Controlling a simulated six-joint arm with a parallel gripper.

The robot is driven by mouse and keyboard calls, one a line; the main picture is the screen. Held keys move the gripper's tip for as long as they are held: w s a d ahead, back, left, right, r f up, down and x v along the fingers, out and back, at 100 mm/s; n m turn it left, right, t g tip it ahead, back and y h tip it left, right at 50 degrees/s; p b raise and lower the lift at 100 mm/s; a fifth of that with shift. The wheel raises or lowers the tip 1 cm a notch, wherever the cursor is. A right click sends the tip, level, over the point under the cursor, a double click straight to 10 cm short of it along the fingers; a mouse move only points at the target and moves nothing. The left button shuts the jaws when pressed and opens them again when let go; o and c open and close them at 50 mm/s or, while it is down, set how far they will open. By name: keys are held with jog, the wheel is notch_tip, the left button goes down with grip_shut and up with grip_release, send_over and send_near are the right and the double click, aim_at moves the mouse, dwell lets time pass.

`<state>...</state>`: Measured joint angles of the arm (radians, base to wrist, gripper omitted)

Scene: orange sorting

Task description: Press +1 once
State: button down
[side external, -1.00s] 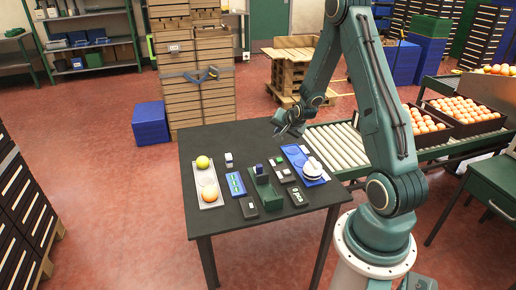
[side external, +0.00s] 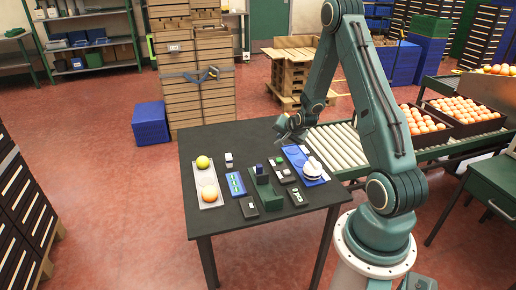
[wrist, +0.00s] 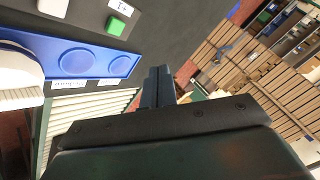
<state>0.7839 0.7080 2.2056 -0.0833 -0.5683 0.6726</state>
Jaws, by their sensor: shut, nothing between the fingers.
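A green button (wrist: 116,27) with a white label reading +1 (wrist: 122,6) shows at the top of the wrist view. My gripper (side external: 285,137) is above the far right part of the black table, beyond the blue tray and apart from the button. In the wrist view its fingers (wrist: 158,75) are together and empty, with the button up and to the left of them.
The blue tray (wrist: 125,66) has round recesses and a white object (wrist: 18,72) on it. A tray with two round fruits (side external: 208,204), a blue panel (side external: 235,184), a green holder (side external: 265,190) and other dark boxes (side external: 297,196) stand on the table (side external: 225,142). A roller conveyor (side external: 335,148) lies right.

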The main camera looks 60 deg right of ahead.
aim_at(280, 161)
jog(key=shift+f, duration=3.65)
jog(key=shift+f, duration=0.95)
dwell(0.4)
jog(key=shift+r, duration=0.95)
jog(key=shift+r, duration=0.15)
jog(key=shift+r, duration=2.35)
